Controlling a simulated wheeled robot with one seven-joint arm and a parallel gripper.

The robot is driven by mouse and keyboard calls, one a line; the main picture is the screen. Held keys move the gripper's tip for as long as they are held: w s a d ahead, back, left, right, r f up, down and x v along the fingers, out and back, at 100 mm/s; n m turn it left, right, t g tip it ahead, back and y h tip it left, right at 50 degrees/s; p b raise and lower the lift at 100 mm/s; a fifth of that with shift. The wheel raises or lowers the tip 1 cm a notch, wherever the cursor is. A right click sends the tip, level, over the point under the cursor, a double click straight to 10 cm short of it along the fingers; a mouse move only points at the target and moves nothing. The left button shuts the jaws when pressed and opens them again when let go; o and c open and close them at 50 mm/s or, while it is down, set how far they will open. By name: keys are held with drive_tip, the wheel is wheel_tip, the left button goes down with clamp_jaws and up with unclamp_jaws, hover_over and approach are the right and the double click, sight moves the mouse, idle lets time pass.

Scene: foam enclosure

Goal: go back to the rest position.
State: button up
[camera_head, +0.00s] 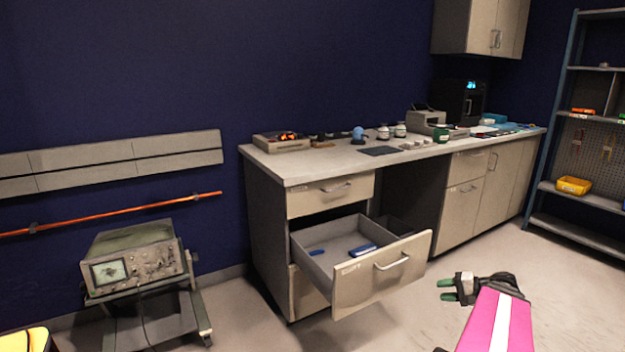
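My gripper (447,290) is at the lower right in the head view, at the end of my pink and white arm. Its two green-tipped fingers point left and stand apart, with nothing seen between them. It is in front of and to the right of a pulled-out drawer (355,286), apart from its front and handle in the picture. Inside the drawer lie a blue box-like item (362,250) and a small blue item (317,253) at the left.
The workbench (350,165) carries several devices and small items. An oscilloscope (135,262) stands on a cart at the left. A shelf rack (580,197) with a yellow bin (573,185) is at the right. Pale floor (580,290) is clear around my arm.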

drive_tip(key=a+f+n+g+h, duration=0.3)
drive_tip(key=a+h, duration=0.2)
drive_tip(key=a, duration=0.7)
drive_tip(key=a+f+n+g+h, duration=0.3)
drive_tip(key=a+h, duration=0.3)
drive_tip(key=a, duration=0.6)
drive_tip(key=shift+a+f+n, duration=0.15)
drive_tip(key=shift+f+n, duration=0.1)
drive_tip(key=shift+n, duration=0.35)
drive_tip(key=shift+w, duration=0.1)
